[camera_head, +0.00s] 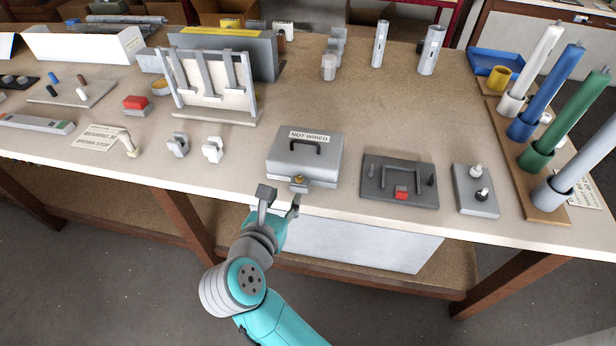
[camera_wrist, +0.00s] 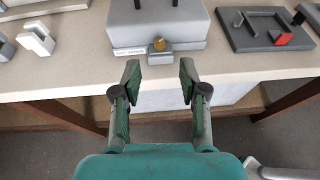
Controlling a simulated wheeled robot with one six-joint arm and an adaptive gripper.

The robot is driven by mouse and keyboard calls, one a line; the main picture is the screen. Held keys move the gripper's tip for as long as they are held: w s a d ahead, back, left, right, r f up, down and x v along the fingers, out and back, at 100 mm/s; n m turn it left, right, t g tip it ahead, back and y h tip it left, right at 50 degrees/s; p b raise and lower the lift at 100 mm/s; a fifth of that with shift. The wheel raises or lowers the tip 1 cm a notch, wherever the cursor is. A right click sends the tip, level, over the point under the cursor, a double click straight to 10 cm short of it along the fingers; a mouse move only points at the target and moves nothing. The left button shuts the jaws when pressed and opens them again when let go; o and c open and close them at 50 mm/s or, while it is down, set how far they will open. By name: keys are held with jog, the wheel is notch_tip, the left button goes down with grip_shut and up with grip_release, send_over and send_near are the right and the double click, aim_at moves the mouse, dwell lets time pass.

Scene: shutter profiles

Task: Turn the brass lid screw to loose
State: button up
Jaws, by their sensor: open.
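The brass lid screw (camera_head: 299,180) sits at the front of a grey box (camera_head: 322,168) with a black handle and a "NOT WIRED" label on its lid. In the wrist view the brass screw (camera_wrist: 160,44) shows on a small grey block at the front of the box (camera_wrist: 190,22), beside a white label. My gripper (camera_head: 279,198) is open and empty, in front of the box at the table's front edge. In the wrist view its two fingers (camera_wrist: 159,80) are spread apart, with the screw ahead of the gap between them. No finger touches the screw.
A dark plate with a red block (camera_head: 401,192) lies right of the box, and a grey plate with two knobs (camera_head: 475,190) lies further right. Two small clips (camera_head: 212,150) stand to the left. A bare strip of table (camera_head: 240,176) runs along the front edge.

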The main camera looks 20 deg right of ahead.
aim_at(299, 179)
jog(key=shift+g, duration=0.3)
jog(key=x, duration=0.5)
jog(key=f+x, duration=0.1)
jog(key=x, duration=0.4)
jog(key=shift+w+f, duration=0.1)
jog(key=shift+f, duration=0.05)
grip_shut()
